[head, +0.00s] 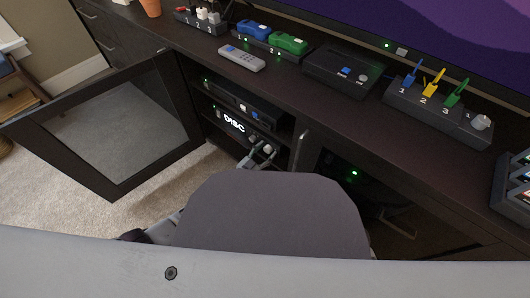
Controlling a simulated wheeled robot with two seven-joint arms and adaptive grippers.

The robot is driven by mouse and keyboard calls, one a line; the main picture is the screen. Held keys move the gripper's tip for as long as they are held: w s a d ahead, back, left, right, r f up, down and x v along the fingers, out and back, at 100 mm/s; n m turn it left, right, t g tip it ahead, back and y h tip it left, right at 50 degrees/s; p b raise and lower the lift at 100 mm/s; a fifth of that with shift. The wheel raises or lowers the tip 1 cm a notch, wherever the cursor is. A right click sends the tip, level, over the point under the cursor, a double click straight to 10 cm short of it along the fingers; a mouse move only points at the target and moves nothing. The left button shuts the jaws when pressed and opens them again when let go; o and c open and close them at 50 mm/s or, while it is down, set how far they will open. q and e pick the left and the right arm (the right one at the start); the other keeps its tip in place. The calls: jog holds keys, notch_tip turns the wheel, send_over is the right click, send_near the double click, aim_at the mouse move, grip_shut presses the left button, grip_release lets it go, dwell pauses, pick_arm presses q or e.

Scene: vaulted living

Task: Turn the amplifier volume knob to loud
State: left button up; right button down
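The amplifier (219,113) sits on a lower shelf of the open cabinet, with a lit "DISC" display on its front. My own dark arm cover hides the rest of the gripper and the lower front. My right gripper is not in view.
A glass door (110,125) stands open at left. Another device (240,99) sits just above the amplifier. The cabinet top holds a remote (241,58), a black box (343,72), a switch block (437,112) and green and blue items. Carpet is free at left.

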pick_arm(q)
jog(key=shift+s+a, duration=0.1)
jog(key=shift+s, duration=0.05)
jog(key=v, duration=1.1)
jog(key=shift+s+a, duration=0.2)
jog(key=shift+s, duration=0.05)
dwell(0.4)
jog(key=shift+c, duration=0.2)
